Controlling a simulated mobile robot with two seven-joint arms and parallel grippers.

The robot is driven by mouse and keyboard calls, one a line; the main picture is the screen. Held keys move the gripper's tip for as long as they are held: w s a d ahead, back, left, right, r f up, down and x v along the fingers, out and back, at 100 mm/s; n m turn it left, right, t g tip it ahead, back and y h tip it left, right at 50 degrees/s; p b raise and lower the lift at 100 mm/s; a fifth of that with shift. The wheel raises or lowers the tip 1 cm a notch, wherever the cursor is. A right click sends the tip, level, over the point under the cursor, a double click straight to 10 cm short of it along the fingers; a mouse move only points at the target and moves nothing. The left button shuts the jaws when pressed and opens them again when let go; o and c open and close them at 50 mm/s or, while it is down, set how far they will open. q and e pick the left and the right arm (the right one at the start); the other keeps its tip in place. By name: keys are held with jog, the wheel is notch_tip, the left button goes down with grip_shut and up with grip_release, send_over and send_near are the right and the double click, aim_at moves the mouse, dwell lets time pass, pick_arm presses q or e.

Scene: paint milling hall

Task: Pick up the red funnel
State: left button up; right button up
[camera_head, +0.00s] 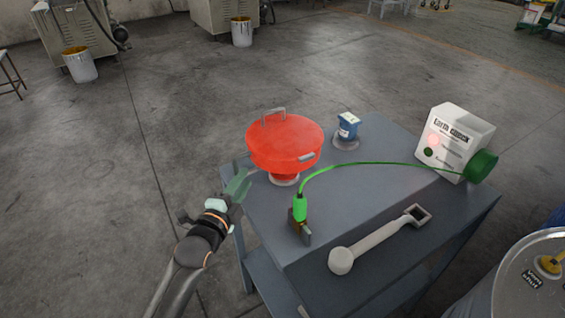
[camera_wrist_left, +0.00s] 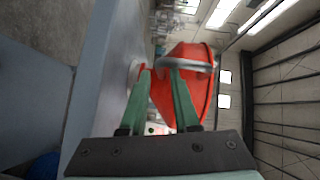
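The red funnel (camera_head: 285,143) stands upright on the grey table (camera_head: 365,190), near its left edge. It is wide at the top, has grey handles and rests on a pale round base. My left gripper (camera_head: 246,174) is just left of the funnel's lower part, at the table edge. In the left wrist view its two green fingers (camera_wrist_left: 161,72) are apart with nothing clearly held between them. The funnel (camera_wrist_left: 192,90) is just beyond the fingertips, partly hidden by them; I cannot tell whether they touch it. My right gripper is not in view.
A green clamp (camera_head: 300,208) on a green cable stands near the funnel. A blue container (camera_head: 348,126), a wrench-like tool (camera_head: 380,240) and a white earth-check box (camera_head: 453,142) are also on the table. A drum (camera_head: 520,280) stands at lower right.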

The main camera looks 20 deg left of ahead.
pick_arm(q)
jog(key=shift+w+f, duration=0.15)
jog(key=shift+w, duration=1.15)
jog(key=shift+c, duration=0.2)
grip_shut()
jog(key=shift+r, duration=0.2)
